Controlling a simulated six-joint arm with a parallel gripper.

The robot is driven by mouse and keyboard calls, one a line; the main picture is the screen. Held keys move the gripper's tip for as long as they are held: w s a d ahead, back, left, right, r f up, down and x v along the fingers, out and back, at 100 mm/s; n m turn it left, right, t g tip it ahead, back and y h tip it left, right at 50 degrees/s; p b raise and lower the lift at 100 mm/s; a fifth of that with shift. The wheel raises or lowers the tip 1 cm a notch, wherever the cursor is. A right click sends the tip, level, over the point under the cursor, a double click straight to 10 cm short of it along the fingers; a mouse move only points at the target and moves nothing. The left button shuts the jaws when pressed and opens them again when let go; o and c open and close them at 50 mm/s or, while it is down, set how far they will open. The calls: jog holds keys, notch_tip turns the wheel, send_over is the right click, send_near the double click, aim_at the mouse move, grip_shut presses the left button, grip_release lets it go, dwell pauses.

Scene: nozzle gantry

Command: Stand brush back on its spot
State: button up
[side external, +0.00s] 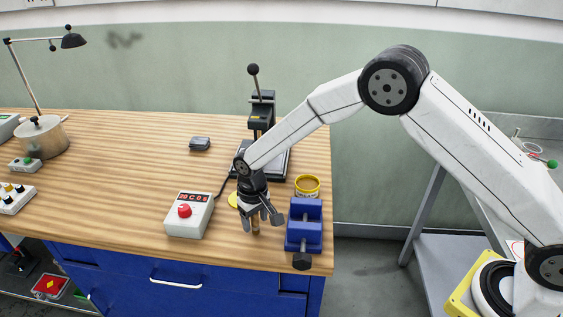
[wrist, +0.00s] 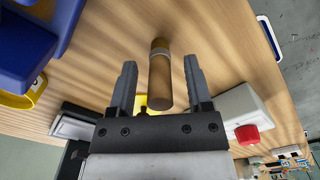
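The brush is a short brown wooden cylinder with a pale band, seen between my fingers in the wrist view (wrist: 160,82). In the side view its lower part (side external: 255,226) shows under my gripper, and it looks roughly upright at the front of the bench. My gripper (side external: 260,215) points down over it. In the wrist view my gripper (wrist: 160,82) is open, with a gap on each side of the brush. A flat yellow disc (side external: 233,199) lies on the bench behind and left of the gripper, apart from the brush; it may be the spot.
A blue vise (side external: 304,238) stands close on the right, with a yellow tin (side external: 307,184) behind it. A white control box (side external: 189,215) with a red button is at the left. A black press stand (side external: 262,117) rises behind. The bench's front edge is near.

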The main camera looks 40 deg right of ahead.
jog(key=shift+r, duration=0.15)
notch_tip(320, 180, up, 12)
jog(key=shift+r, duration=0.1)
dwell(0.6)
dwell(0.5)
jog(key=s+d+t, duration=0.1)
jog(key=s+d, duration=0.7)
jog(key=s, duration=0.3)
jog(key=s+d+m+t, duration=0.1)
jog(key=s+d, duration=0.7)
jog(key=s, duration=0.3)
jog(key=shift+d+t, duration=0.15)
jog(key=shift+t, duration=0.15)
